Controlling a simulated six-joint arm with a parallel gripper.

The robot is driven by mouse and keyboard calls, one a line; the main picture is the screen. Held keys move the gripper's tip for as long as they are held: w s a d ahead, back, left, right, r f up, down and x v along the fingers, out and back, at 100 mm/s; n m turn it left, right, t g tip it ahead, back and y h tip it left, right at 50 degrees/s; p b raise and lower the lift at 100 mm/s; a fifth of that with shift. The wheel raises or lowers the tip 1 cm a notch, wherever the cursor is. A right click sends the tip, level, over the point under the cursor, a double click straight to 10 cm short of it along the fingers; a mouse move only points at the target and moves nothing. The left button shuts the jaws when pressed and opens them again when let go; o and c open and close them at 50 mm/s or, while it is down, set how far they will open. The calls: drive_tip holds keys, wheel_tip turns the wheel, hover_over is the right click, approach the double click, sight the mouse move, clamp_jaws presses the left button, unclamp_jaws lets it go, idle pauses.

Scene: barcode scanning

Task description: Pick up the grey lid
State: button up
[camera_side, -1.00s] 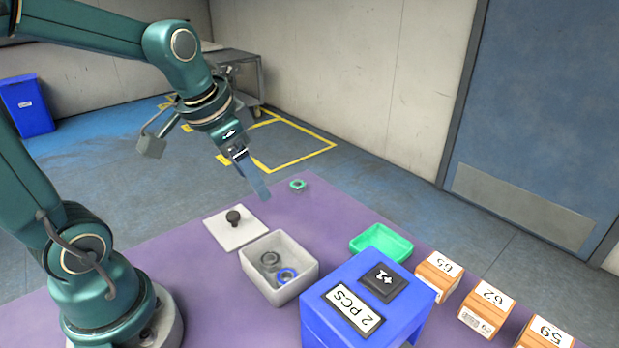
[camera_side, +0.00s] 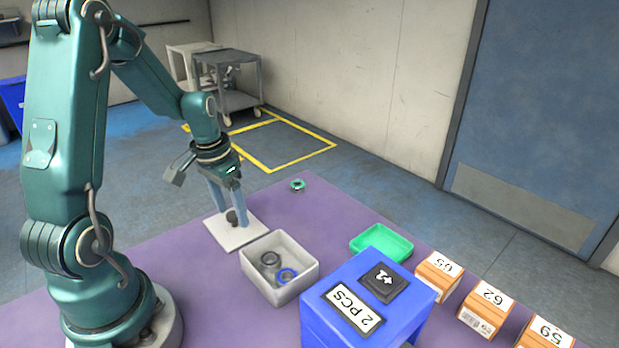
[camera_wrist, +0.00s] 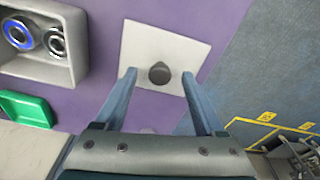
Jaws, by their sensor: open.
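The grey lid (camera_side: 229,238) is a flat, light square plate with a dark round knob (camera_side: 232,217). It lies flat on the purple table, left of the open grey box. My gripper (camera_side: 231,222) points down over the lid, its two fingers apart at either side of the knob in the side view. In the wrist view the lid (camera_wrist: 190,50) lies ahead of my open fingers (camera_wrist: 160,73), with the knob (camera_wrist: 160,73) between the fingertips. I cannot tell whether the fingertips touch the plate. Nothing is held.
The grey box (camera_side: 303,284) beside the lid holds a dark ring and a blue ring. A green tray (camera_side: 382,243), a blue stand (camera_side: 350,325) and orange numbered boxes (camera_side: 487,308) stand to the right. A small green ring (camera_side: 297,186) lies near the table's far edge.

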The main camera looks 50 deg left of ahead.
drive_tip(key=shift+f, duration=0.2)
clamp_jaws()
